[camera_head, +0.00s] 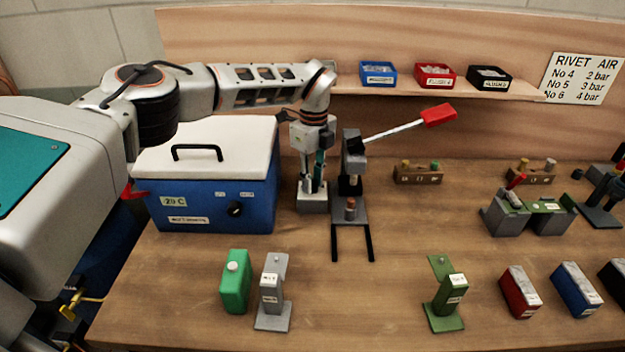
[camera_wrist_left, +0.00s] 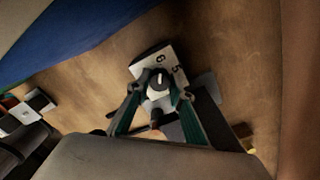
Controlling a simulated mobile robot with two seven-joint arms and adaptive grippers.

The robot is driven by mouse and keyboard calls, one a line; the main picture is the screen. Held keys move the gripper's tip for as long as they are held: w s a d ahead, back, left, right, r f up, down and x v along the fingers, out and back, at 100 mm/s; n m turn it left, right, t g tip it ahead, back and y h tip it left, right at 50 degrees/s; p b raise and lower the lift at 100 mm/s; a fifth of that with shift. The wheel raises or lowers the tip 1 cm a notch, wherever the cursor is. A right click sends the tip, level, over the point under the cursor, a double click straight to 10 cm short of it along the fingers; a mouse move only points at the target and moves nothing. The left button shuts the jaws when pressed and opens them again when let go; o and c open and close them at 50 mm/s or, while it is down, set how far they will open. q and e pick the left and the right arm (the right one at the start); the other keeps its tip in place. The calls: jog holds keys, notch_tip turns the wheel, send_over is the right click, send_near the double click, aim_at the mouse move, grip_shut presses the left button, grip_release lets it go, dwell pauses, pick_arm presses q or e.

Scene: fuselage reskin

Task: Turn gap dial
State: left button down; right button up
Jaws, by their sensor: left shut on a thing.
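The gap dial is a small round knob (camera_wrist_left: 158,80) on a light plate (camera_wrist_left: 153,63) with the numerals 5 and 6, seen in the left wrist view. In the head view, the pale block under my gripper (camera_head: 312,203) stands just left of a dark lever press (camera_head: 351,160). My left gripper (camera_head: 314,184) points down from above at this block. In the left wrist view its two green-sided fingers (camera_wrist_left: 162,93) are shut on the dial, one on each side. The fingers hide part of the dial. My right gripper is in neither view.
The press's red-handled lever (camera_head: 438,115) reaches out to the right. A blue cooler box (camera_head: 215,205) with a white lid stands close on the left. A green bottle (camera_head: 235,282) and a grey stand (camera_head: 272,292) are in front. The bench between grey and green stands (camera_head: 446,295) is clear.

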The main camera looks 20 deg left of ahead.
aim_at(313, 182)
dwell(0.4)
pick_arm(q)
jog(key=c, duration=1.8)
grip_release()
notch_tip(313, 182, up, 12)
jog(key=shift+w, duration=0.1)
